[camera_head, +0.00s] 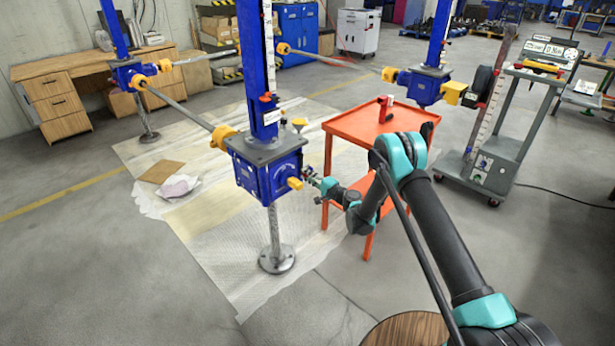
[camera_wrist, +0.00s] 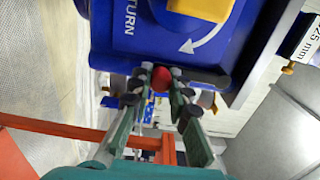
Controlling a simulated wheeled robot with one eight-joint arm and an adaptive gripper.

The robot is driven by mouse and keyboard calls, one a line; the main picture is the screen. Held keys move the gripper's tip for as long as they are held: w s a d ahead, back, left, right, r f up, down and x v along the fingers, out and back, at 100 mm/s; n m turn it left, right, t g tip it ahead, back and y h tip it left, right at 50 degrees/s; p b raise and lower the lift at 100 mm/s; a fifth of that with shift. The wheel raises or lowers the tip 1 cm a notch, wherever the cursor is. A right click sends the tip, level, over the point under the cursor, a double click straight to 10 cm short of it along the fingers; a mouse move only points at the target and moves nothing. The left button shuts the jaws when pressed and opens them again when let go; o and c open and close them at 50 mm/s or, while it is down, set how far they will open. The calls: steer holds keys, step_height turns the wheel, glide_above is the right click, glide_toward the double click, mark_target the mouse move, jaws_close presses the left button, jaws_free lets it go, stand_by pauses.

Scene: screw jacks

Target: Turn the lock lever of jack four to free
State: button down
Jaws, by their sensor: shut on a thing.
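The nearest blue jack (camera_head: 262,172) stands upright on a grey post, with a yellow shaft end (camera_head: 294,183) facing my arm. In the wrist view its blue housing (camera_wrist: 110,40) shows the word "TURN", a white curved arrow and a yellow part (camera_wrist: 200,8). A red ball knob (camera_wrist: 161,78), seemingly the lock lever's end, sits at the lower edge of the housing. My gripper (camera_wrist: 159,86) is shut on this knob, one fingertip on each side. In the head view my gripper (camera_head: 312,176) reaches the jack's right side.
An orange cart (camera_head: 350,128) with a red object (camera_head: 385,108) stands close behind my arm. Other blue jacks (camera_head: 125,75) (camera_head: 422,86) are joined by shafts. A grey trolley (camera_head: 500,150) stands right. Floor at front left is clear.

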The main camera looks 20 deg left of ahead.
steer(key=c, duration=1.4)
jaws_free()
steer(key=shift+d, duration=0.1)
